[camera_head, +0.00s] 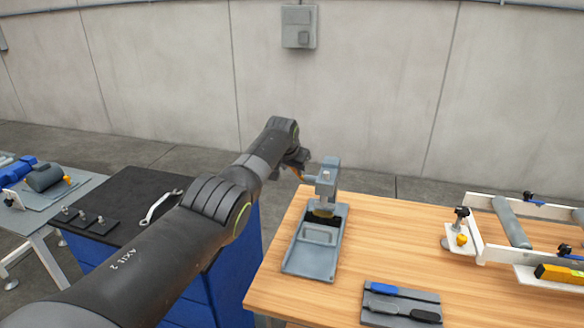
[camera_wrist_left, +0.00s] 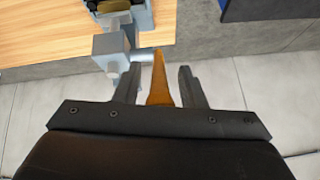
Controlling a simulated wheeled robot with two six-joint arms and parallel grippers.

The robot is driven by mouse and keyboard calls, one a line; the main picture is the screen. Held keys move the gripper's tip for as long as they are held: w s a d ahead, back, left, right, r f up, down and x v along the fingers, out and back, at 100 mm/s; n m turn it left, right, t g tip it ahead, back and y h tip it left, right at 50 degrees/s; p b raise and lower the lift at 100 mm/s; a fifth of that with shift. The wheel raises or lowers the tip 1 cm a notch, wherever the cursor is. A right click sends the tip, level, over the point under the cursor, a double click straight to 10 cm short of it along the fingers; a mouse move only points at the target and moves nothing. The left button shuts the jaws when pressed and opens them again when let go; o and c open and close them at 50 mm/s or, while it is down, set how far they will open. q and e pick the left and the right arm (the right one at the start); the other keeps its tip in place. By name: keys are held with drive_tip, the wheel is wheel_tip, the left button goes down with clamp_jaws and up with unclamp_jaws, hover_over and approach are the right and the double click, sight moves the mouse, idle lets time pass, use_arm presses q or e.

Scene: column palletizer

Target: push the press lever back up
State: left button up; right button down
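The grey press (camera_head: 327,182) stands at the back of a grey tray-like base on the wooden table. Its lever has an orange handle (camera_head: 297,174), which sticks out from the press's left side, partly hidden by my left gripper (camera_head: 300,162). In the left wrist view the handle (camera_wrist_left: 159,82) shows between the two dark fingers of my left gripper (camera_wrist_left: 158,84), with a gap on each side. The gripper is open. I cannot tell whether any finger touches the handle. The press head (camera_wrist_left: 113,45) is just beyond the left finger. My right gripper is not in view.
The press base (camera_head: 312,262) has a shallow front recess. A dark tray (camera_head: 372,318) with blue and black tools lies in front right. A white roller frame (camera_head: 478,247) fills the table's right side. A dark-topped blue cabinet (camera_head: 125,193) with a wrench stands left.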

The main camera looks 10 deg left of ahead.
use_arm(q)
drive_tip(key=shift+p+v, duration=0.35)
drive_tip(key=shift+v, duration=1.05)
drive_tip(key=b+v, duration=0.4)
drive_tip(key=v, duration=1)
drive_tip(key=shift+s+r, duration=0.2)
drive_tip(key=shift+r, duration=0.05)
drive_tip(key=shift+f, duration=0.1)
